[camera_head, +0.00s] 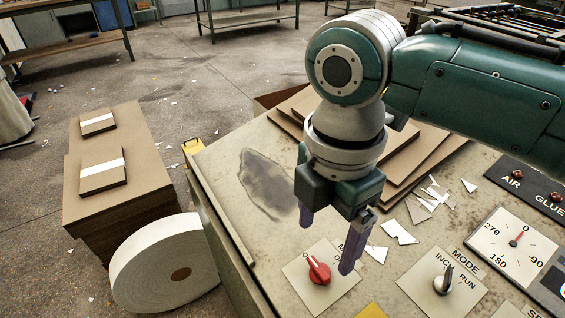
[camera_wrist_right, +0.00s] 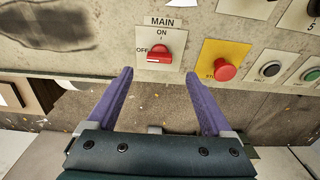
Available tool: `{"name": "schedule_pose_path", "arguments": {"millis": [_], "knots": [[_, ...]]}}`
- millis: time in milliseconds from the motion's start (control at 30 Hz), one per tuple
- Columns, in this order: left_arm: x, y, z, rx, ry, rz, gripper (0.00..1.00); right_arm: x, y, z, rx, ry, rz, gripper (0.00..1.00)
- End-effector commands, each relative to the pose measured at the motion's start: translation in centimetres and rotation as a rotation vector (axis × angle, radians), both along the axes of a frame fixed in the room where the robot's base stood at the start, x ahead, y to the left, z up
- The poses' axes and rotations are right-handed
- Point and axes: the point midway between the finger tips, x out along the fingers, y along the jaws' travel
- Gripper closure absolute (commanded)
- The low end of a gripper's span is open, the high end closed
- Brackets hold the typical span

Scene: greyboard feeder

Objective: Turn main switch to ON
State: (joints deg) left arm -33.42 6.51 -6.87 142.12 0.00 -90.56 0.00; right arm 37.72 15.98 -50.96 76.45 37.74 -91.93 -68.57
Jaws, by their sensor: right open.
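The main switch is a red rotary knob (camera_head: 318,270) on a pale plate at the near edge of the control panel. In the right wrist view the knob (camera_wrist_right: 154,54) sits under the words MAIN and ON, with OFF to its left. Its handle lies sideways, with one end towards OFF. My right gripper (camera_head: 328,244) is open and empty, its purple fingers pointing down above the panel near the knob. In the right wrist view the fingertips (camera_wrist_right: 160,72) are spread to either side of the knob, apparently not touching it. My left gripper is not in view.
A red stop button on a yellow plate (camera_wrist_right: 225,66) stands right of the switch. A mode selector (camera_head: 444,280) and a dial (camera_head: 514,243) are further right. Board sheets (camera_head: 425,150) and paper scraps lie behind. A white roll (camera_head: 165,265) and a board stack (camera_head: 120,195) stand left.

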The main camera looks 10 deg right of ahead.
Motion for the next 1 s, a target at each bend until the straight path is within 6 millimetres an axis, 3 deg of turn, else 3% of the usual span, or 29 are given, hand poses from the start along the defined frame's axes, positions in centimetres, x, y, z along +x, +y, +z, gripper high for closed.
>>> {"name": "schedule_pose_path", "arguments": {"millis": [100, 300, 733, 1000], "knots": [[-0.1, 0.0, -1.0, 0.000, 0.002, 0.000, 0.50, -0.2, 0.1, -2.8, 0.000, 0.004, -0.001, 0.15], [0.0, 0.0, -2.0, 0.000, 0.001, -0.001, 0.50, -0.1, 0.1, -5.9, 0.001, 0.001, -0.001, 0.15], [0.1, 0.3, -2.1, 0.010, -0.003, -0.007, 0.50, -0.1, 0.1, -7.0, 0.001, -0.001, 0.000, 0.15], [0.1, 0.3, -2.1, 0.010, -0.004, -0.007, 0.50, -0.1, 0.1, -7.0, 0.001, -0.001, 0.000, 0.45]]}}
